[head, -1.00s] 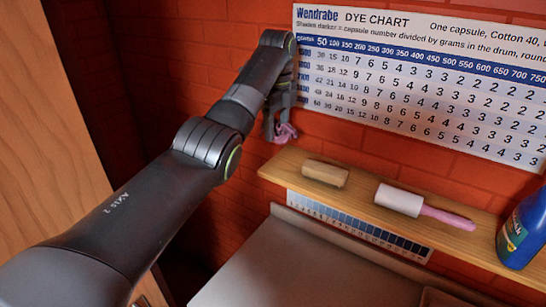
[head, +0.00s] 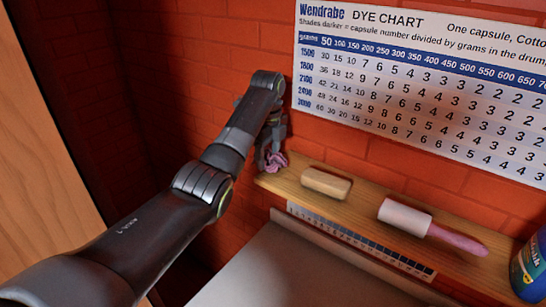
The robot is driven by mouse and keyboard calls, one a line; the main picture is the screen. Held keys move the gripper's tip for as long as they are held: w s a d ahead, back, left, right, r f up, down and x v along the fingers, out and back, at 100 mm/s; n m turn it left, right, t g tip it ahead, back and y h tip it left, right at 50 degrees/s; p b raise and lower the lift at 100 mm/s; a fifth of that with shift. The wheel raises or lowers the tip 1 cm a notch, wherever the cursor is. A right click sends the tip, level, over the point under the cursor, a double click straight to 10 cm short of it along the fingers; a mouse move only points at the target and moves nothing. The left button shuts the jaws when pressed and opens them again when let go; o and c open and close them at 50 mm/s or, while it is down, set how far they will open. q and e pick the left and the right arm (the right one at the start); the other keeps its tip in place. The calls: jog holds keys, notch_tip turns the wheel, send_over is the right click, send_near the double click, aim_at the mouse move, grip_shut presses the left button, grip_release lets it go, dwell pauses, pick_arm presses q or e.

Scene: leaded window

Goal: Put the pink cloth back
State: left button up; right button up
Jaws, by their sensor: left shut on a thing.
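The pink cloth (head: 276,161) is a small crumpled bunch in the head view, at the left end of the wooden shelf (head: 365,213). My left gripper (head: 269,152) points down and is shut on the cloth. The cloth is at about the height of the shelf's left end; I cannot tell whether it touches the wood. The gripper partly hides the cloth. My right gripper is not in view.
A dye chart (head: 430,80) hangs on the red brick wall. A pale surface (head: 300,270) lies below.

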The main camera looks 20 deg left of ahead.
pick_arm(q)
jog(key=shift+d+f, duration=0.1)
jog(key=shift+f, duration=0.35)
jog(key=shift+d, duration=0.35)
jog(key=shift+d+r, duration=0.1)
jog(key=shift+d, duration=0.2)
jog(key=shift+s+a, duration=0.1)
jog(key=shift+a, duration=0.1)
jog(key=o, duration=0.9)
jog(key=shift+a+f, duration=0.2)
jog(key=shift+a, duration=0.1)
jog(key=shift+o, duration=0.4)
jog(key=shift+d, duration=0.15)
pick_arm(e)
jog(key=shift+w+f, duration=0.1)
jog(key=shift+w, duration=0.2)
pick_arm(q)
jog(key=shift+d, duration=0.1)
jog(key=shift+r, duration=0.15)
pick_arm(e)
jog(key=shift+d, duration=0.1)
